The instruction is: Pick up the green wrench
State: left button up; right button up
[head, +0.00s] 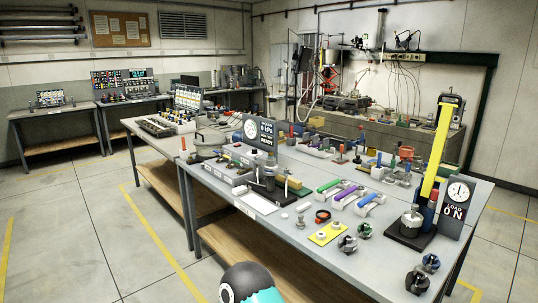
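A green-handled tool (328,187), which looks like the green wrench, lies at a slant on a white holder on the near grey workbench, right of the middle of the head view. A purple-handled tool (346,194) and a blue-handled tool (370,200) lie to its right on similar white holders. The green tool's shape is too small to make out fully. Neither of my grippers shows in the head view, so nothing can be seen touching the green tool.
The near workbench (262,226) is crowded. A black stand with a cylinder (268,182) stands left of the green tool. A yellow plate with white knobs (327,233) lies in front. A tall yellow post (436,150) and a round gauge (458,192) stand at the right.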

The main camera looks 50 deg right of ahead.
aim_at(322, 188)
jog(key=z, duration=0.45)
jog(key=i, duration=1.1)
jog(key=z, duration=1.1)
jog(key=i, duration=0.4)
jog(key=z, duration=0.15)
jog(key=k, duration=0.65)
jog(key=z, duration=0.25)
jog(key=i, duration=0.65)
jog(key=u, duration=0.1)
